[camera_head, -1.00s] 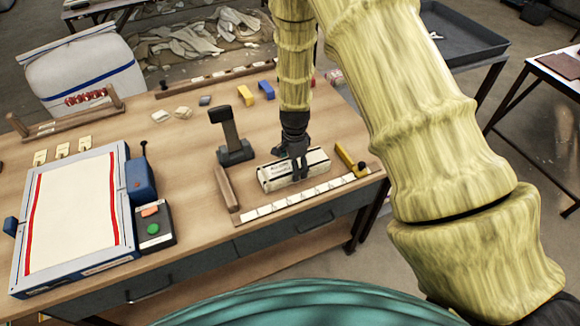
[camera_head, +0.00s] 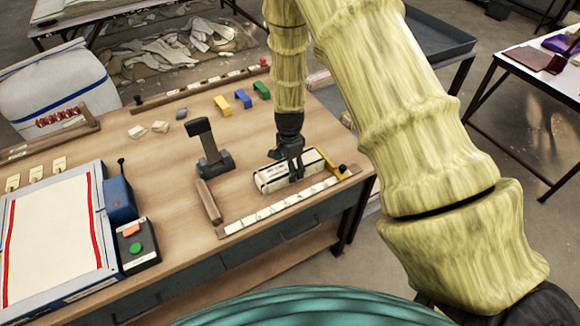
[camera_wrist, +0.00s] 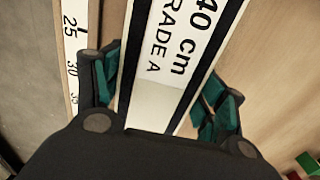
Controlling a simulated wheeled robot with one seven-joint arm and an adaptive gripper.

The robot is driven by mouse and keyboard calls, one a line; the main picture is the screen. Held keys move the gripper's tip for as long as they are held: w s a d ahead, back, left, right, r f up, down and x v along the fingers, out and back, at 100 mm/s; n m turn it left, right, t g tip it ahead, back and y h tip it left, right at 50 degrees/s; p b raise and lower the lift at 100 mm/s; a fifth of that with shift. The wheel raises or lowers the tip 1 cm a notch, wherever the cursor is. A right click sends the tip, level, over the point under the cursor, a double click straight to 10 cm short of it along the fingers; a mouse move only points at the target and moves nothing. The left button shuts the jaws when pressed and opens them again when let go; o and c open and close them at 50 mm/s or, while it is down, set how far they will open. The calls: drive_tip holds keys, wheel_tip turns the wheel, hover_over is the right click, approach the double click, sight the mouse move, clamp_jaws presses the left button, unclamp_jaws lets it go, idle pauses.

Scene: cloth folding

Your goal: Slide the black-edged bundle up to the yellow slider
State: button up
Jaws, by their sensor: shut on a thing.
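The black-edged bundle (camera_head: 268,181) is a cream block lying along the ruler strip (camera_head: 277,207) near the table's front right. My gripper (camera_head: 294,177) is shut on it from above, nearer its right end. In the wrist view the bundle (camera_wrist: 165,62) shows a white label reading "40 cm" and "GRADE A" with black edges. The teal-padded fingers of my gripper (camera_wrist: 163,88) stand on either side of it. The yellow slider (camera_head: 329,164), with a dark knob, is close to the bundle's right end. My gripper partly blocks that area, and I cannot tell whether they touch.
A wooden bar (camera_head: 209,201) stands at the ruler's left end, and a dark post tool (camera_head: 209,150) stands behind it. Yellow, blue and green blocks (camera_head: 243,99) lie farther back. A framed white panel (camera_head: 52,235) and a button box (camera_head: 137,244) are at left.

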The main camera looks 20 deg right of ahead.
drive_tip(key=o, duration=1.3)
drive_tip(key=shift+c, duration=0.2)
drive_tip(key=shift+r, duration=0.15)
wheel_tip(320, 180, up, 12)
drive_tip(key=shift+f, duration=0.2)
